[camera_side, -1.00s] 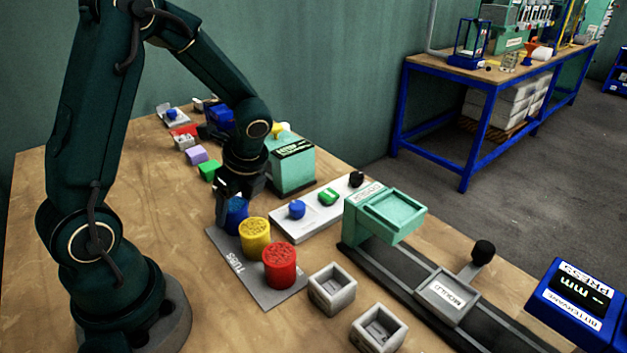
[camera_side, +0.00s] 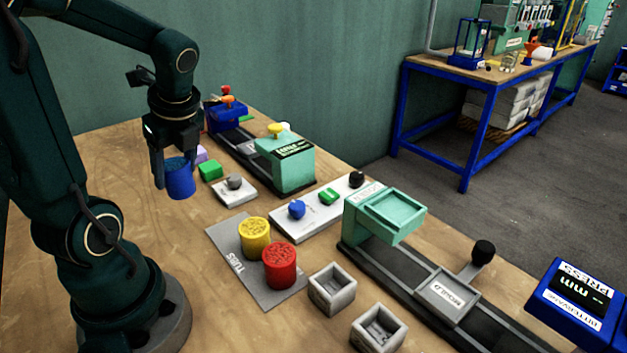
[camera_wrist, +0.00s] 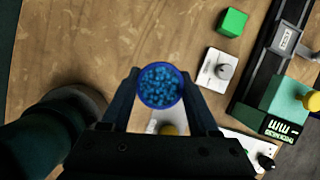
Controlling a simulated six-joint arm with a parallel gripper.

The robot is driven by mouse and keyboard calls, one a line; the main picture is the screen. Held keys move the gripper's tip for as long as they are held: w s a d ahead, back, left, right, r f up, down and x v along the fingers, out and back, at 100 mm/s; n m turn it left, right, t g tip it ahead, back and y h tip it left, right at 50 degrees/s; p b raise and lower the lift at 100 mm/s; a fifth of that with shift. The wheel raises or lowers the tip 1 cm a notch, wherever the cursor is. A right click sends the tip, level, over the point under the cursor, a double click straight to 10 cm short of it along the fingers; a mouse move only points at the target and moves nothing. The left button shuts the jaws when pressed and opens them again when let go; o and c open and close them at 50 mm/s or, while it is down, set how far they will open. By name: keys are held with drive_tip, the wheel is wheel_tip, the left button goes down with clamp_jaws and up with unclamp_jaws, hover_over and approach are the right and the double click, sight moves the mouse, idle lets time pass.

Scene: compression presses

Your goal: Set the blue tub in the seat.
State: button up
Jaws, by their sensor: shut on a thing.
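My gripper (camera_side: 176,163) is shut on the blue tub (camera_side: 180,184) and holds it upright above the table, left of the tubs mat. In the wrist view the tub (camera_wrist: 160,86) sits between the two fingers, open top toward the camera, filled with blue granules. A dark rail (camera_side: 236,146) runs between a blue unit and a green gauge, right of the gripper. On that rail a small pale labelled block (camera_wrist: 286,40) shows in the wrist view; it may be the seat, but its label is too small to read surely.
Yellow (camera_side: 255,238) and red (camera_side: 279,266) tubs stand on the grey mat (camera_side: 226,243). A green gauge (camera_side: 288,163), a knob plate (camera_side: 234,192) and a green block (camera_side: 210,171) stand right of my gripper. A button panel (camera_side: 320,207) and mould press (camera_side: 384,216) are nearer.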

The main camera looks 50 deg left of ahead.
drive_tip(key=w+a+r+m+t, duration=0.1)
drive_tip(key=w+a+r+m, duration=0.3)
drive_tip(key=r, duration=0.3)
drive_tip(key=w+d+r+m+t, duration=0.4)
drive_tip(key=w+d, duration=0.3)
drive_tip(key=w, duration=0.5)
drive_tip(key=w+d+m+h, duration=0.1)
drive_tip(key=w+d+m, duration=0.1)
drive_tip(key=d, duration=0.6)
drive_tip(key=w+d+f+m+h, duration=0.1)
drive_tip(key=w+d+m, duration=0.2)
drive_tip(key=d, duration=0.5)
drive_tip(key=w+d+f+m+h, duration=0.1)
drive_tip(key=w+d+m, duration=0.1)
drive_tip(key=d+m, duration=0.3)
drive_tip(key=d, duration=0.4)
drive_tip(key=shift+w, duration=0.4)
drive_tip(key=shift+t, duration=0.3)
